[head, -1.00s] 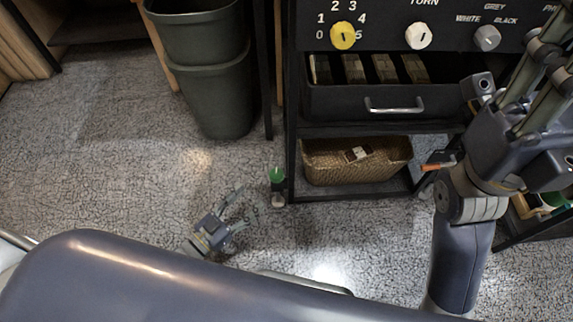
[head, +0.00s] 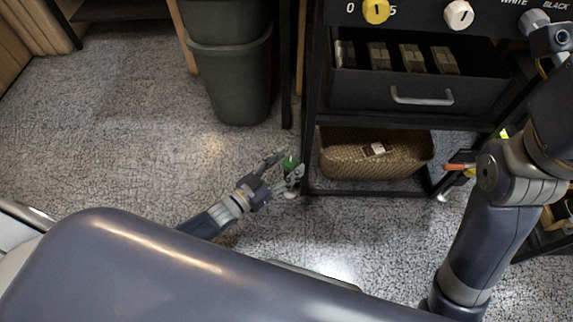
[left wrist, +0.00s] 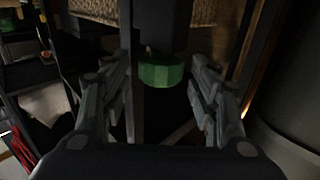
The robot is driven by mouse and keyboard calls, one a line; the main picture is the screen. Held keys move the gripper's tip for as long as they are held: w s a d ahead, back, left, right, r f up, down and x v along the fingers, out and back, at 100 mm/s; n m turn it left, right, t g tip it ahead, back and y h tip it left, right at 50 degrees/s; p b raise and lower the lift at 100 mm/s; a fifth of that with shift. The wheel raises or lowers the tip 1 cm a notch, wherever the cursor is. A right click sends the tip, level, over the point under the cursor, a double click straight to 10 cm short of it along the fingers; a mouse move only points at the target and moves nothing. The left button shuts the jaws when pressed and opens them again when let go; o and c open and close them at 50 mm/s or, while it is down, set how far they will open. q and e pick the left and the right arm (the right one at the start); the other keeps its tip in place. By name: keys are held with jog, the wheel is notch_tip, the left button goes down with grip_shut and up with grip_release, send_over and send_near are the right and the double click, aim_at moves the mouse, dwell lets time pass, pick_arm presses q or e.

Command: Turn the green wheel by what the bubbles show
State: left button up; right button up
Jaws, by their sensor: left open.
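The green wheel (head: 290,162) is low by the front left leg of the dark cabinet, just above the floor. My left gripper (head: 288,166) has its fingers on either side of the wheel in the head view. In the left wrist view the wheel (left wrist: 161,73) is a ribbed green cylinder under a dark mount, ahead of and between the two open fingers. Gaps show at both sides, so the fingers look apart from it. My right arm stands at the right of the head view, but its fingertips do not show. I see no bubbles.
The dark cabinet carries a yellow knob (head: 376,11), a white knob (head: 459,15) and a grey knob (head: 533,21). Below are an open drawer (head: 420,94) and a wicker basket (head: 350,160). A grey-green bin (head: 230,85) stands left of the cabinet. The floor at left is clear.

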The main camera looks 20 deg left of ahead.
pick_arm(q)
jog(key=shift+c, duration=0.5)
jog(key=c, duration=1)
jog(key=shift+o, duration=0.2)
jog(key=shift+a+m+g+h+b, duration=0.1)
jog(key=shift+m+g+h+b, duration=0.2)
jog(key=shift+h, duration=0.1)
